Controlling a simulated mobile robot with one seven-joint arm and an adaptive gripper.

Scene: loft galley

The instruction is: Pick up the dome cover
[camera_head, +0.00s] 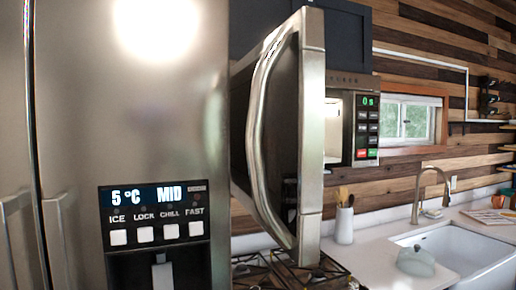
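A pale grey-blue dome (416,262) with a small knob on top, which looks like the dome cover, sits on the white counter (374,264). It is at the lower right, by the left edge of the sink. It looks upright, and nothing is seen touching it from above. My gripper is not in view.
A steel fridge (140,80) fills the left side. The microwave (366,125) has its door (312,130) swung open towards me. A stove (290,272) lies below it. A white utensil holder (344,225), a faucet (419,195) and a white sink (468,247) are at right.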

